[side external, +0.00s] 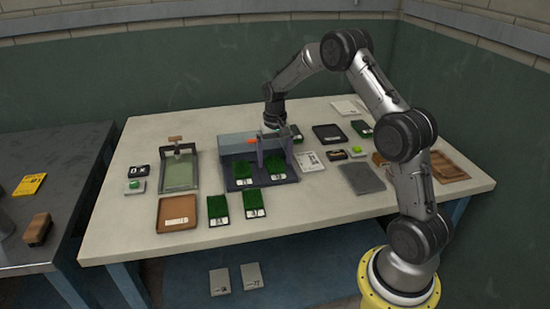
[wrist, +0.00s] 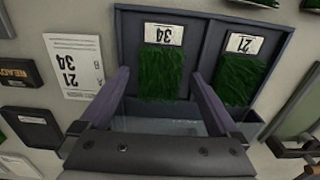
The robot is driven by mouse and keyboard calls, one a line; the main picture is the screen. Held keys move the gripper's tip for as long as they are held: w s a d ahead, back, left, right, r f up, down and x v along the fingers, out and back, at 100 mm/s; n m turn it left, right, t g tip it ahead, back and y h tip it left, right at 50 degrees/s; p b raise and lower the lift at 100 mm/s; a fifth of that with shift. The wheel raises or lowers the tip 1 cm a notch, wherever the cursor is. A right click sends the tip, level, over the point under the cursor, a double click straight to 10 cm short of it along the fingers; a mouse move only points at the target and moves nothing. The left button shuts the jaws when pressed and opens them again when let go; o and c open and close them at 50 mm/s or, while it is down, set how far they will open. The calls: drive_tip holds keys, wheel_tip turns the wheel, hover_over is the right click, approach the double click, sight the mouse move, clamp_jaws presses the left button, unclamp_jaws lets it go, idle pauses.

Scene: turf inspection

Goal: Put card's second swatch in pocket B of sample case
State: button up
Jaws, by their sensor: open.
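The dark sample case (side external: 238,184) is on the table below my gripper. It holds two green turf swatches side by side. In the wrist view, the swatch labelled 34 (wrist: 160,75) is in the left pocket and the swatch labelled 21 (wrist: 238,85) in the right pocket. My gripper (side external: 272,156) is open over the case. Its fingers (wrist: 158,76) are on either side of the 34 swatch, with nothing seen held; contact cannot be told. A white card (wrist: 75,66) beside the case shows 21 and 34. Pocket letters are not readable.
Two more turf swatches (side external: 218,207) (side external: 254,203) lie in front of the case. A brown tray (side external: 163,222) and a green-bedded stand (side external: 179,174) are at left. A grey pad (side external: 362,178) and small boxes are at right. The front right table is clear.

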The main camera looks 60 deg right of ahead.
sight(275, 161)
wheel_tip(275, 161, up, 12)
drive_tip(key=s+a+r+n+t, duration=0.2)
drive_tip(key=s+a+r, duration=0.3)
drive_tip(key=a+r, duration=0.25)
drive_tip(key=s+a+n+t, duration=0.1)
drive_tip(key=s+a+n, duration=0.1)
drive_tip(key=s+a, duration=0.2)
drive_tip(key=s+a+n+t, duration=0.1)
drive_tip(key=s+a, duration=0.4)
drive_tip(key=s, duration=0.6)
drive_tip(key=s+a+n+t, duration=0.1)
drive_tip(key=s+a+n, duration=0.3)
drive_tip(key=s, duration=0.3)
drive_tip(key=shift+s+a+f+t, duration=0.15)
drive_tip(key=shift+s+f+t, duration=0.05)
drive_tip(key=shift+f+t, duration=0.1)
